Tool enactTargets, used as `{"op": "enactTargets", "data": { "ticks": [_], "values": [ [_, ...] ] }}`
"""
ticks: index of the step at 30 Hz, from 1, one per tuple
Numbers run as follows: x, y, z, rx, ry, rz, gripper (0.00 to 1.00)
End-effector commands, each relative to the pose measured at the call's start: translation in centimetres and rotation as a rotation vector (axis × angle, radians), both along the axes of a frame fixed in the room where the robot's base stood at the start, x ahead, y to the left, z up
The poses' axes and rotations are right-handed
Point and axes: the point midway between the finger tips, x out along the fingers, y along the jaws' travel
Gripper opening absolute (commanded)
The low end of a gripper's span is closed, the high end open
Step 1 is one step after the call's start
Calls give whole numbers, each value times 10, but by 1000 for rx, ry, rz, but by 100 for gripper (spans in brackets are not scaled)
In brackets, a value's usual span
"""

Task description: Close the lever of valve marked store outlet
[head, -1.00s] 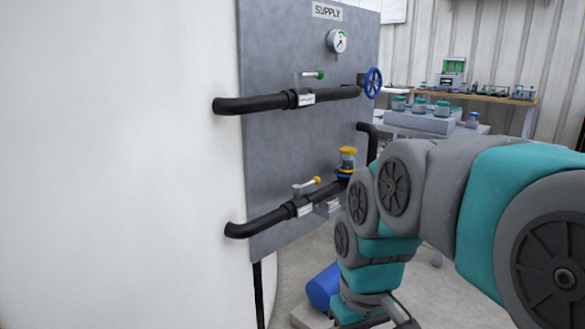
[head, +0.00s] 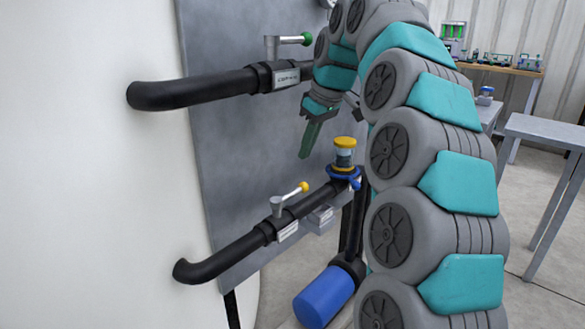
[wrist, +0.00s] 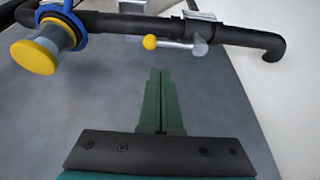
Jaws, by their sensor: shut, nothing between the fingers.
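Two lever valves sit on black pipes across a grey panel (head: 225,150). The upper valve has a green-tipped lever (head: 288,41) and a label (head: 286,77) too small to read surely. The lower valve has a yellow-tipped lever (head: 292,196) and a label (head: 287,231) I cannot read. Both levers lie roughly along their pipes. My gripper (head: 305,155) is shut and empty, pointing down between the two pipes, above the lower lever and apart from it. In the wrist view, the shut fingers (wrist: 160,72) point toward the yellow-tipped lever (wrist: 176,44), which lies ahead of the tips.
A yellow-capped filter (head: 344,153) with a blue ring stands on the lower pipe, right of the lever. A blue cylinder (head: 325,297) lies below. A white tank wall (head: 90,210) is at left. A grey table (head: 545,130) and a bench (head: 510,67) stand at right.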

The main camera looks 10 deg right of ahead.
Motion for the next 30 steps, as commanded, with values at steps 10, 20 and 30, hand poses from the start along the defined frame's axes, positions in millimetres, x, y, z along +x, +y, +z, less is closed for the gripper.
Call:
{"op": "enactTargets", "data": {
  "ticks": [10, 20, 30],
  "values": [
    [8, 2, -18, 0, -2, 4, 0],
    [22, 13, -67, 1, -1, 3, 0],
    [30, 18, -92, 1, -6, 2, 0]
  ]
}}
